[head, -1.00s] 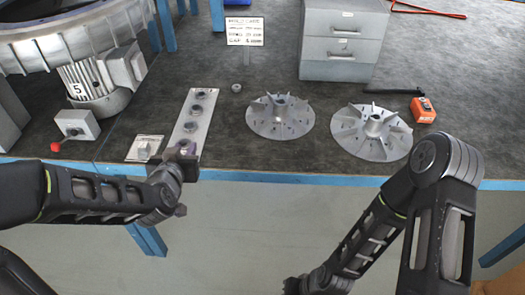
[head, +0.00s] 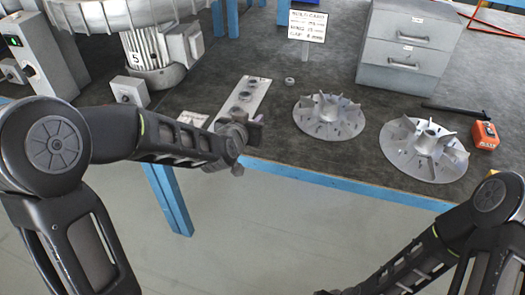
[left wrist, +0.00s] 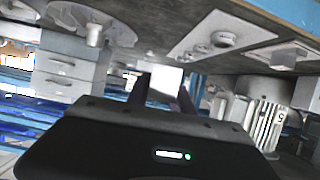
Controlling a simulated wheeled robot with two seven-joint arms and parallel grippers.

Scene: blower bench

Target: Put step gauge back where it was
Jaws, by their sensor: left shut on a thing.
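My left gripper (head: 240,150) is at the front edge of the bench, near the close end of the strip plate with several round pieces (head: 243,97). In the left wrist view its fingers (left wrist: 162,90) are shut on a small pale block (left wrist: 163,76), which I take to be the step gauge. In the head view the held block is hidden by the gripper. A small light square plate (head: 193,117) lies left of the strip, partly hidden by my left arm. My right arm reaches down at the lower right, its gripper out of the picture.
Two finned impellers (head: 328,115) (head: 424,150) lie on the dark bench (head: 300,155). Behind are a grey drawer cabinet (head: 405,55) and a sign (head: 307,26). An orange box (head: 484,136) is at right. The blower motor (head: 150,58) stands at left.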

